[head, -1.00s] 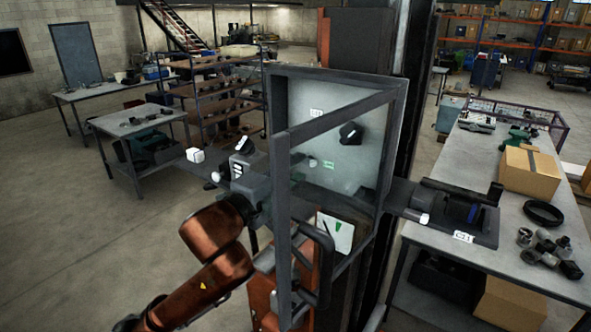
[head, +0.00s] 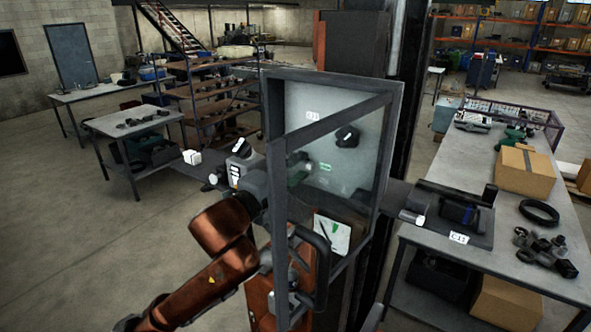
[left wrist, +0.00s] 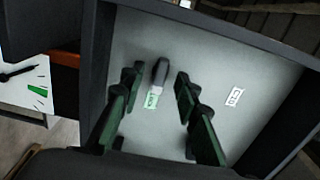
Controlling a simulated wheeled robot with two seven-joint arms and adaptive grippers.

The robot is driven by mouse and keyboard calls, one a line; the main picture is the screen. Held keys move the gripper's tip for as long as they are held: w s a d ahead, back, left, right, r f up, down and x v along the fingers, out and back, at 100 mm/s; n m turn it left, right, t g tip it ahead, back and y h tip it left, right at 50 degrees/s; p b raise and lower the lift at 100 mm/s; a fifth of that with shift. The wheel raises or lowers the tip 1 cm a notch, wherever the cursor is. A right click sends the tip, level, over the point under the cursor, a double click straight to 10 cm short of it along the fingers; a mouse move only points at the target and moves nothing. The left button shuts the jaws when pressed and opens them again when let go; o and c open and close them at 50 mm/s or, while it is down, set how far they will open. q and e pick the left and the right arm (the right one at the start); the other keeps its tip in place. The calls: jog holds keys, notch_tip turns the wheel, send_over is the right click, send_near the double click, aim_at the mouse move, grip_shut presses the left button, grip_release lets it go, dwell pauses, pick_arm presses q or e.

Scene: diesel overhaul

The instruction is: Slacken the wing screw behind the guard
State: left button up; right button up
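The wing screw (head: 346,136) is a dark winged knob on the pale back panel, seen through the clear guard in the head view. In the left wrist view the wing screw (left wrist: 160,72) stands above a small green-marked label, and its wing appears roughly upright. The guard (head: 334,121) has a dark grey frame with a diagonal bar. My left gripper (head: 304,170) reaches in behind the guard from the left. Its green fingers (left wrist: 153,100) are apart, with the screw between and beyond them in the picture. I see no contact. My right gripper is out of view.
Guard frame bars stand close around my left wrist. A white card with a green-marked dial (head: 332,234) hangs below. A bench (head: 520,265) with a cardboard box (head: 526,172) and loose parts is at right. A small table (head: 130,122) stands at left.

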pick_arm(q)
jog(key=shift+w+d, duration=0.45)
jog(key=shift+w, duration=0.1)
jog(key=shift+c, duration=0.5)
grip_shut()
jog(key=n+p, duration=0.1)
jog(key=n, duration=0.1)
jog(key=shift+r+n, duration=0.1)
jog(key=shift+n, duration=0.2)
jog(key=shift+n+p, duration=0.4)
jog(key=shift+n, duration=0.7)
